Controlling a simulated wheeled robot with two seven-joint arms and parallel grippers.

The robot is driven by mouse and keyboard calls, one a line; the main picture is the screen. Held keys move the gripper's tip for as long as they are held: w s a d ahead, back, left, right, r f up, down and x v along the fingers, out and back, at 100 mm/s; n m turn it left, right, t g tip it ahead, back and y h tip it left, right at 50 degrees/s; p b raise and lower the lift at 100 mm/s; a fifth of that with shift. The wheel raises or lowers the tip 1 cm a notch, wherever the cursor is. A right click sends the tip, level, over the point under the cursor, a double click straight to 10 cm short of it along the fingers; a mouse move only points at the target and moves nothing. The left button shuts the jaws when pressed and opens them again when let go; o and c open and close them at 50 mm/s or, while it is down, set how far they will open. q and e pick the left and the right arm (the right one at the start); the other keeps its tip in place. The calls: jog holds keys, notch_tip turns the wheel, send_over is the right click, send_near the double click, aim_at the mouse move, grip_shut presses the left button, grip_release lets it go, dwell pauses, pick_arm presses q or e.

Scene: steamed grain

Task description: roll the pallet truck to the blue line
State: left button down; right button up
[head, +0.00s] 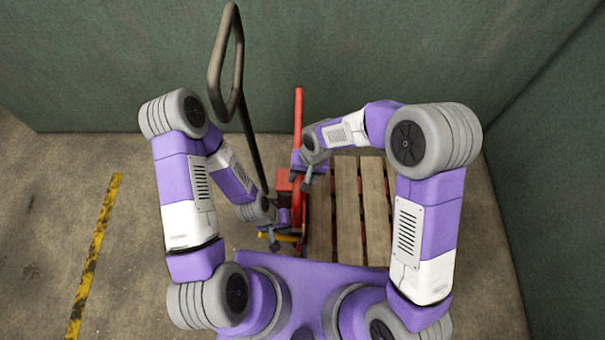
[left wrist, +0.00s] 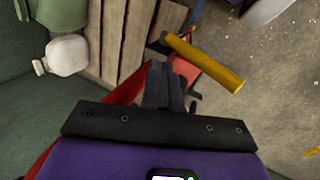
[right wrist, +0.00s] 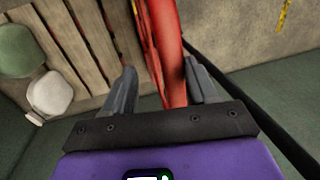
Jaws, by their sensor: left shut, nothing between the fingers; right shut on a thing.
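The pallet truck shows a red upright bar (head: 298,112), a long dark pole ending in a loop handle (head: 239,62) and red parts near its base. A wooden slatted pallet (head: 347,205) lies to the right of the bar. My right gripper (head: 306,182) is shut on the red bar, which also passes between its fingers in the right wrist view (right wrist: 168,50). My left gripper (head: 274,243) is shut and empty, low by the truck's base. In the left wrist view, its closed fingers (left wrist: 160,85) are close to a yellow bar (left wrist: 208,64). No blue line shows.
A worn yellow line (head: 95,255) crosses the concrete floor at left. Green walls (head: 380,60) close off the back and right. Floor at left is clear.

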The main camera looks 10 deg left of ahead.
jog(key=shift+d+r, duration=0.1)
jog(key=shift+d, duration=0.1)
pick_arm(q)
notch_tip(320, 180, up, 6)
jog(key=p, duration=0.5)
jog(key=shift+d+f+p, duration=0.1)
jog(key=shift+f+p, duration=0.05)
jog(key=shift+p, duration=0.2)
pick_arm(e)
notch_tip(320, 180, up, 8)
jog(key=d, duration=0.1)
jog(key=shift+w+d+f, duration=0.1)
jog(key=shift+f, duration=0.1)
